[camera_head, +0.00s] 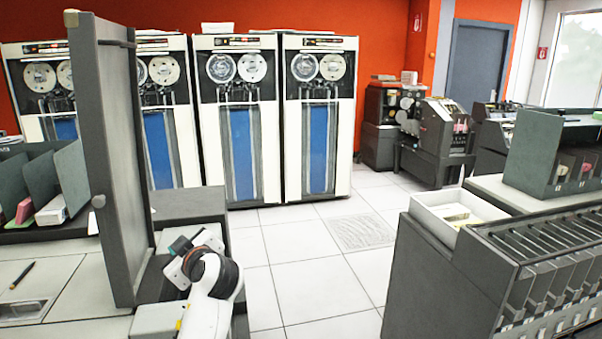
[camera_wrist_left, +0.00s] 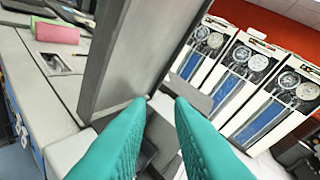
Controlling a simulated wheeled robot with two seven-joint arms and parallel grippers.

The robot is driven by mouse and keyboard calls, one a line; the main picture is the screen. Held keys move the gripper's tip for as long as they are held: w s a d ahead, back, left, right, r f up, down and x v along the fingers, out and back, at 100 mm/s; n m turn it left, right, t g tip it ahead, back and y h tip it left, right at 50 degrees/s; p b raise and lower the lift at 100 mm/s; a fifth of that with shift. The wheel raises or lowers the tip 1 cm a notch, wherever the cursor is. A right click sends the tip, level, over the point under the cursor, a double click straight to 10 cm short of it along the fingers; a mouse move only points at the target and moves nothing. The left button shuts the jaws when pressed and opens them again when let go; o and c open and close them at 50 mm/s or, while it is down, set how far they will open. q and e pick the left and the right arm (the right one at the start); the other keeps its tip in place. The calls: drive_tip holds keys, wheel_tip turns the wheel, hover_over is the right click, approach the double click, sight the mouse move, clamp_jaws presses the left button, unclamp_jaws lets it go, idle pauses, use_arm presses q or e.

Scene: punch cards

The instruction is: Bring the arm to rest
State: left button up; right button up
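My left arm (camera_head: 212,295) is white with dark joints and rises from the bottom of the head view. Its gripper, partly hidden behind the wrist, is just right of a tall grey upright panel (camera_head: 108,160). In the left wrist view my left gripper (camera_wrist_left: 160,100) has two teal ridged fingers with a clear gap between the tips and nothing held. The grey panel (camera_wrist_left: 140,50) stands beyond the fingertips there; whether they touch it cannot be told. My right gripper is in neither view.
A desk with a pen (camera_head: 22,275) and card trays (camera_head: 62,180) is at the left. White tape cabinets (camera_head: 320,110) line the red wall. A grey card machine (camera_head: 440,270) with a white open box (camera_head: 425,208) stands at the right. Tiled floor (camera_head: 300,245) lies clear between.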

use_arm(q)
drive_tip(key=s+f+m+g+h, duration=0.2)
drive_tip(key=s+f+m+h, duration=0.15)
drive_tip(key=s+f, duration=0.55)
drive_tip(key=s+f+m+g+h, duration=0.2)
drive_tip(key=s+f+m, duration=0.2)
drive_tip(key=s+f, duration=0.55)
drive_tip(key=s+d+f+m+g+h, duration=0.25)
drive_tip(key=s+f+m, duration=0.2)
drive_tip(key=s, duration=0.65)
drive_tip(key=s+d+f+m+g+h, duration=0.25)
drive_tip(key=s+f+m, duration=0.2)
drive_tip(key=s, duration=0.65)
drive_tip(key=s+f+x, duration=0.1)
drive_tip(key=s+x, duration=0.2)
drive_tip(key=x, duration=0.9)
drive_tip(key=s+a+x, duration=0.1)
drive_tip(key=s+x, duration=0.1)
drive_tip(key=x, duration=1)
drive_tip(key=s+a+f+g, duration=0.1)
drive_tip(key=s+a+f, duration=0.1)
drive_tip(key=s+f, duration=1.5)
drive_tip(key=shift+s+a+f+g, duration=0.25)
drive_tip(key=shift+s+f+g, duration=0.1)
drive_tip(key=shift+f, duration=0.1)
